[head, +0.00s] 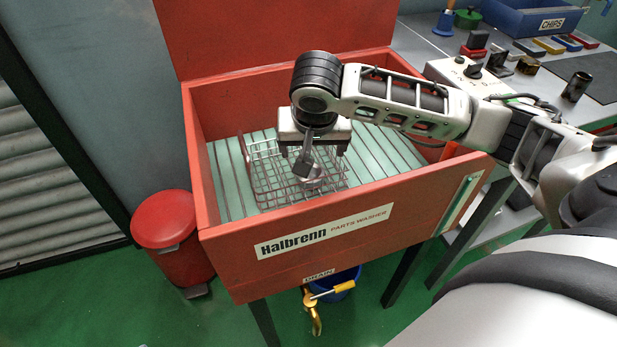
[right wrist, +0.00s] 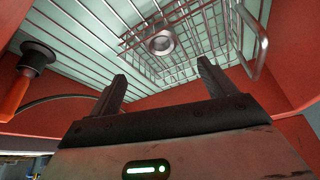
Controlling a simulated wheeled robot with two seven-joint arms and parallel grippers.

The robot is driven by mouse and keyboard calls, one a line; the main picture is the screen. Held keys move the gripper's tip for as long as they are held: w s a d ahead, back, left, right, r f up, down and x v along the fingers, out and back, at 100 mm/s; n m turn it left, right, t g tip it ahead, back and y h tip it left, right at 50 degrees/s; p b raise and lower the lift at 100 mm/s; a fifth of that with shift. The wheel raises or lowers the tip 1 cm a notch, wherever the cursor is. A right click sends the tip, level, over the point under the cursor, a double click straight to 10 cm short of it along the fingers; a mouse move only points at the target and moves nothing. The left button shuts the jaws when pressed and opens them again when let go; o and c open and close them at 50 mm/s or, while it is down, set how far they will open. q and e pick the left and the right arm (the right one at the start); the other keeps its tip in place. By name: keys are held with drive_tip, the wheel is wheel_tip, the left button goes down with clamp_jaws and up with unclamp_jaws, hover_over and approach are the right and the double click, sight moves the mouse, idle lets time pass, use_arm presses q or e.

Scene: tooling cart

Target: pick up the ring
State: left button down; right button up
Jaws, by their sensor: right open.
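A grey metal ring (right wrist: 161,42) lies in the wire basket (right wrist: 196,60), seen in the right wrist view beyond my fingertips. The basket (head: 262,180) stands on the slatted floor of the red parts washer (head: 225,232). My right gripper (head: 312,153) points down over the basket. In the right wrist view my right gripper (right wrist: 162,72) has its two dark fingers wide apart, with nothing between them. The ring is apart from both fingers. My left gripper is not in view.
A wire handle (right wrist: 262,45) rises at the basket's right side in the wrist view. A black-and-orange tool (right wrist: 36,58) is at left there. A red bin (head: 170,225) stands outside; a bench with a blue box (head: 520,18) is back right.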

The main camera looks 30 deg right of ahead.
sight(310, 176)
drive_tip(key=b+x, duration=0.2)
drive_tip(key=x, duration=1)
drive_tip(key=shift+a+f, duration=0.1)
drive_tip(key=shift+f, duration=0.05)
drive_tip(key=c, duration=1.4)
